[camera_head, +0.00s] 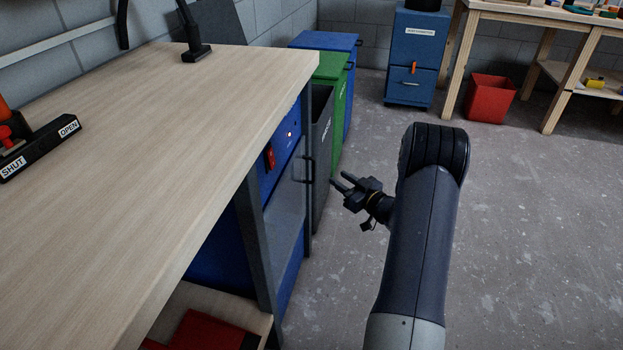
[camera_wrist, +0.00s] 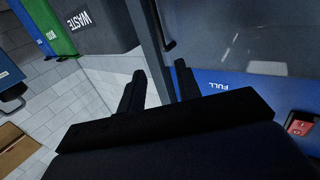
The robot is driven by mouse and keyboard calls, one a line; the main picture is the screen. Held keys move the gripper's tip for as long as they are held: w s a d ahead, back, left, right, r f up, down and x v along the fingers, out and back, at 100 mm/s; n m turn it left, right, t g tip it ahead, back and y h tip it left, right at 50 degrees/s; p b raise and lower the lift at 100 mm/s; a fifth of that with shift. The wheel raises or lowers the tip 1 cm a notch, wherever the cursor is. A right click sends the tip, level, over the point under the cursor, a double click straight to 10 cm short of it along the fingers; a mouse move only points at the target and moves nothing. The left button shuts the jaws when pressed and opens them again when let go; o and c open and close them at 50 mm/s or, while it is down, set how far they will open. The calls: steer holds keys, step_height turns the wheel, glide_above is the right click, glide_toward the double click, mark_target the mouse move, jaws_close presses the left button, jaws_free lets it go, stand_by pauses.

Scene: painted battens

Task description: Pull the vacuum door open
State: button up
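The vacuum is a blue cabinet (camera_head: 284,150) under the bench, with a red switch (camera_head: 270,158) and a small lit lamp. Its door is a grey, see-through-looking panel (camera_head: 284,222), which looks shut; it also fills the upper right of the wrist view (camera_wrist: 245,35). A dark bar handle (camera_head: 309,170) stands at the door's right edge and shows in the wrist view (camera_wrist: 168,44). My gripper (camera_head: 341,181) is open and empty, a little right of the handle. In the wrist view, the handle's end lies beyond the fingertips (camera_wrist: 159,70), apart from them.
The wooden bench top (camera_head: 180,110) overhangs the vacuum. A dark waste bin (camera_head: 321,150), a green bin (camera_head: 336,100) and a blue bin (camera_head: 330,41) stand behind it. A red bin (camera_head: 490,98) is farther back. The floor to the right is clear.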

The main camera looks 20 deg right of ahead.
steer(key=f+b+x, duration=0.1)
steer(key=b+x, duration=0.2)
steer(key=x, duration=0.8)
steer(key=shift+f, duration=0.15)
steer(key=shift+s+a, duration=0.1)
steer(key=shift+s, duration=0.05)
steer(key=shift+c, duration=0.3)
jaws_close()
